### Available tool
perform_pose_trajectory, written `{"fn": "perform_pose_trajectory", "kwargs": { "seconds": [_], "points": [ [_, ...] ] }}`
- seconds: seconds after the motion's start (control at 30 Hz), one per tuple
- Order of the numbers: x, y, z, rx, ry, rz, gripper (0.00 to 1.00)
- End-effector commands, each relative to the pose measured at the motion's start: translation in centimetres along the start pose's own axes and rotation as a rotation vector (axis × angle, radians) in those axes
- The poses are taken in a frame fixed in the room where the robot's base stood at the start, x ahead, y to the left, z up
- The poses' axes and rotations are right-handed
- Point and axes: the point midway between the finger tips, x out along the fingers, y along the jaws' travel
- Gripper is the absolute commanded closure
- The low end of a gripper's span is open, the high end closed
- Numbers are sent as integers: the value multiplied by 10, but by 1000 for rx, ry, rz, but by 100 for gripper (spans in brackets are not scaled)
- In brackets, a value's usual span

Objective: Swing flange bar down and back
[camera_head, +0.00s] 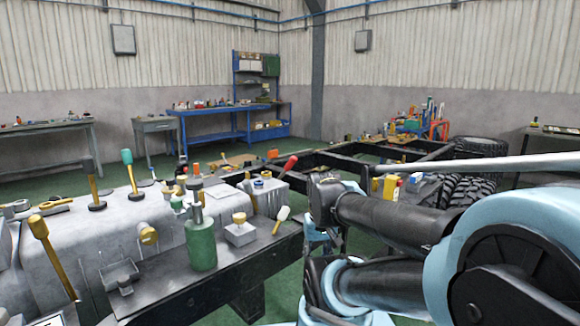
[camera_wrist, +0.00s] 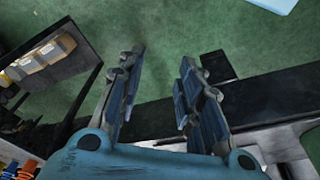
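A long pale grey bar (camera_head: 470,164) runs almost level across the right of the head view, just above my arm. It may be the flange bar, but I cannot tell for sure. Its left end is near a yellow container (camera_head: 390,187). A black beam (camera_wrist: 255,92) with a light metal part (camera_wrist: 285,148) lies to the right of the fingers. In the head view my arm largely hides the gripper.
A bench (camera_head: 255,255) with a green bottle (camera_head: 201,240), mallets and small tools stands at the front left. The black chassis frame (camera_head: 345,160) stretches behind my arm, with tyres (camera_head: 470,188) at right. In the wrist view a dark shelf (camera_wrist: 75,100) is left. Green floor lies between.

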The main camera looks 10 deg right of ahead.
Motion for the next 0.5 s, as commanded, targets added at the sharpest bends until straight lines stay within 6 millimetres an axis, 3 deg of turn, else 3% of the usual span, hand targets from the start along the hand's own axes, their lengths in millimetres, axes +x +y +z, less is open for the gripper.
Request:
{"fn": "perform_pose_trajectory", "kwargs": {
  "seconds": [0.07,0.13,0.17,0.27,0.37,0.5],
  "points": [
    [0,0,0,0,0,0,67],
    [-2,0,1,0,5,0,52],
    [-6,0,4,0,16,-1,52],
    [-14,-1,-12,-1,55,-6,52],
    [-29,-4,-49,-8,132,-20,52],
    [-56,-8,-116,-22,268,-51,52]
  ]
}}
